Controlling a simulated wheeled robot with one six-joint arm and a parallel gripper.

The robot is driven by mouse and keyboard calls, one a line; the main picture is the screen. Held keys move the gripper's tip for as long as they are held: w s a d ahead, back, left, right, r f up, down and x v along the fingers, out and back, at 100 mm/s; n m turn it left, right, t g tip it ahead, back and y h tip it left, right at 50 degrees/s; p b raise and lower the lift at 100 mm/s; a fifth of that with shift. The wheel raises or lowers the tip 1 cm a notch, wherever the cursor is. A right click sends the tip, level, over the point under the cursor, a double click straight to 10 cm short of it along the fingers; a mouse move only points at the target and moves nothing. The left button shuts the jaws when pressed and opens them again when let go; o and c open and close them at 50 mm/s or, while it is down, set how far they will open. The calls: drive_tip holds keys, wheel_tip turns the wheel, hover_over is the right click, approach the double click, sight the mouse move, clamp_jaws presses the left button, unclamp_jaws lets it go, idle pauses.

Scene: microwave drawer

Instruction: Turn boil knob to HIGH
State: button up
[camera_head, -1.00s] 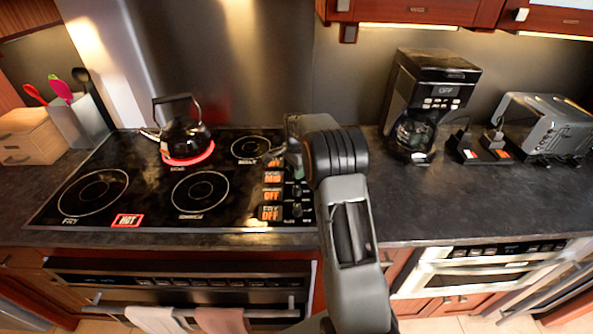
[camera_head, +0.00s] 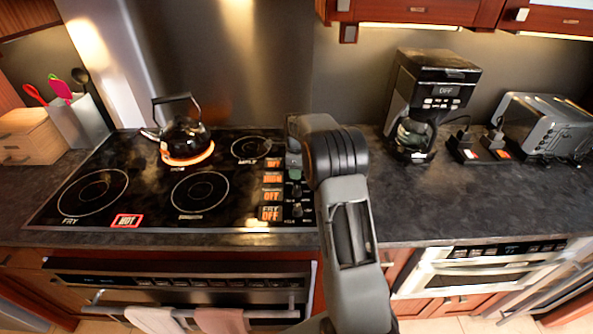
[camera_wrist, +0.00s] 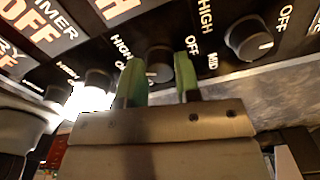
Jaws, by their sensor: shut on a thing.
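In the wrist view, my gripper (camera_wrist: 160,64) has its two green fingers on either side of a dark round knob (camera_wrist: 158,56) and is shut on it. HIGH is printed left of this knob and OFF right of it. Its pointer is not clear. An orange display beginning with H (camera_wrist: 115,8) shows above it, cut off by the frame edge. In the head view, the second display from the back (camera_head: 273,178) is lit orange, its word blurred. The black kettle (camera_head: 186,138) stands on a glowing burner.
Another knob (camera_wrist: 248,38) is close on the right in the wrist view, and a brightly lit knob (camera_wrist: 97,80) is on the left. The SIMMER display (camera_wrist: 45,28) reads OFF. A coffee maker (camera_head: 428,95) and toaster (camera_head: 545,122) stand right of the stove. A red HOT sign (camera_head: 127,221) is lit.

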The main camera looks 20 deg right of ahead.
drive_tip(key=shift+m, duration=0.5)
drive_tip(key=o, duration=0.9)
wheel_tip(320, 180, up, 14)
drive_tip(key=shift+f, duration=0.1)
idle(0.3)
idle(0.4)
